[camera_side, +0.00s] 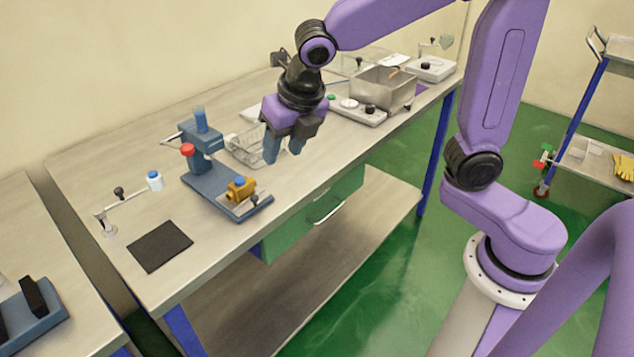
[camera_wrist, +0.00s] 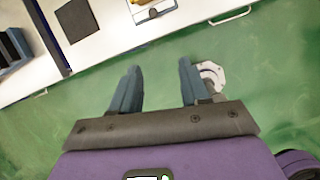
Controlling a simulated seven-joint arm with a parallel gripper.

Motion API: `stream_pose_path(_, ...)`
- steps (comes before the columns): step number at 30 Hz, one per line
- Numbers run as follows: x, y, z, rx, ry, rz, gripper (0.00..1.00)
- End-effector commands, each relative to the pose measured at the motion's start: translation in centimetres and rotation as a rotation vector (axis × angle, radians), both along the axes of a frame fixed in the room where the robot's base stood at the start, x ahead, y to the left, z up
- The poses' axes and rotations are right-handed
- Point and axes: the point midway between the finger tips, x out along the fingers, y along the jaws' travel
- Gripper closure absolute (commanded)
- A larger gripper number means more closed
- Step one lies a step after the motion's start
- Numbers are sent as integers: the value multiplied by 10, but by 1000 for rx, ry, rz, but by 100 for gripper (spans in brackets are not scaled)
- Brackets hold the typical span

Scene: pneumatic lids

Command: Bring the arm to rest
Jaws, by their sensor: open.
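My gripper (camera_side: 282,150) hangs in the air in front of the workbench (camera_side: 90,170), its blue-grey fingers pointing down. The fingers are apart with nothing between them. In the wrist view my gripper (camera_wrist: 157,85) also shows two spread, empty fingers, with green floor behind them and the bench edge beyond. A blue press-like fixture (camera_side: 225,190) with a red knob and a yellow block stands on the bench, left of my gripper in the side view. My gripper appears clear of it.
A metal bin (camera_side: 383,90) stands further right. A trolley (camera_side: 597,160) stands at the far right. Green floor (camera_side: 400,260) is open in front.

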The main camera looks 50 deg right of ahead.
Motion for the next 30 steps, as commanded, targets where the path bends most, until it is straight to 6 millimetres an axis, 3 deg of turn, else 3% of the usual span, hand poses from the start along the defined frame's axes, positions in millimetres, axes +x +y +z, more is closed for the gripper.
stream_pose_path(9, -75, -24, -16, 202, 125, -569, 54)
stream_pose_path(21, -173, -65, -37, 331, 254, -1337, 54)
stream_pose_path(30, -224, -89, -47, 347, 277, -1756, 54)
